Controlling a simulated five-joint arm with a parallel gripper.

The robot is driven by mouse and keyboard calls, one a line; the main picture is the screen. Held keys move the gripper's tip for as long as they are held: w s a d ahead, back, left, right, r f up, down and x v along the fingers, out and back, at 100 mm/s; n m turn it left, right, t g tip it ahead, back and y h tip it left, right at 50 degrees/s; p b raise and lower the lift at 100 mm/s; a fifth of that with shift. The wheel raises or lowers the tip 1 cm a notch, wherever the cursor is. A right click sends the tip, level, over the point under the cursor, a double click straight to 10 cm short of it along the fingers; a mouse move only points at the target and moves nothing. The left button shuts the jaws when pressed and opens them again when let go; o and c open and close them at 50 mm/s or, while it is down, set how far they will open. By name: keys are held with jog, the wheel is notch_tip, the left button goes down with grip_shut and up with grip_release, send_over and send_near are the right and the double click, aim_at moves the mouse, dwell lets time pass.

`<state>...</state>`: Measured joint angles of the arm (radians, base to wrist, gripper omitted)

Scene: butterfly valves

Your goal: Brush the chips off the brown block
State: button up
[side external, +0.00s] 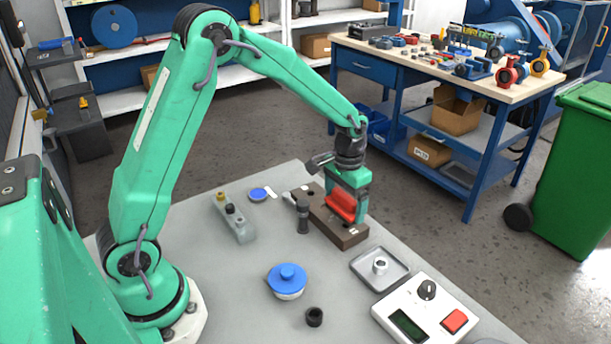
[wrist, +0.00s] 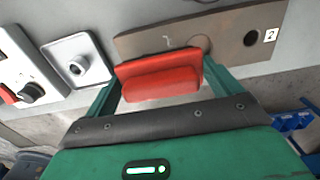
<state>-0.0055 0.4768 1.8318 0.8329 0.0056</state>
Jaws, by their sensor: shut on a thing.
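The brown block (side external: 350,237) lies on the grey table below my gripper. In the wrist view the brown block (wrist: 228,38) shows a dark hole, a faint round mark and a "2" label. My gripper (side external: 343,205) is shut on a red brush (side external: 341,206), holding it over the block's top. The red brush (wrist: 160,80) sits between the two green fingers in the wrist view. Its bristles are hidden, so I cannot tell if it touches the block. A small mark shows on the block, but I cannot tell whether it is a chip.
A grey tray (side external: 365,261) with a metal ring is near the block, beside a white control box (side external: 412,323). A blue-lidded dish (side external: 287,280), a black ring (side external: 314,317) and a grey fixture (side external: 236,225) stand around. A dark upright piece (side external: 302,217) is close left of the block.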

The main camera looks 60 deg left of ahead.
aim_at(331, 196)
jog(key=shift+f, duration=0.5)
jog(key=shift+a+f, duration=0.4)
jog(key=shift+f, duration=0.2)
jog(key=shift+c, duration=0.7)
jog(key=shift+a+f, duration=0.15)
jog(key=shift+a, duration=1.35)
jog(key=shift+d, duration=1.75)
jog(key=shift+s+d, duration=0.1)
jog(key=shift+d, duration=0.15)
jog(key=shift+s+a, duration=0.25)
jog(key=shift+a, duration=1.9)
jog(key=d, duration=0.4)
jog(key=shift+d, duration=0.1)
jog(key=shift+r, duration=4.2)
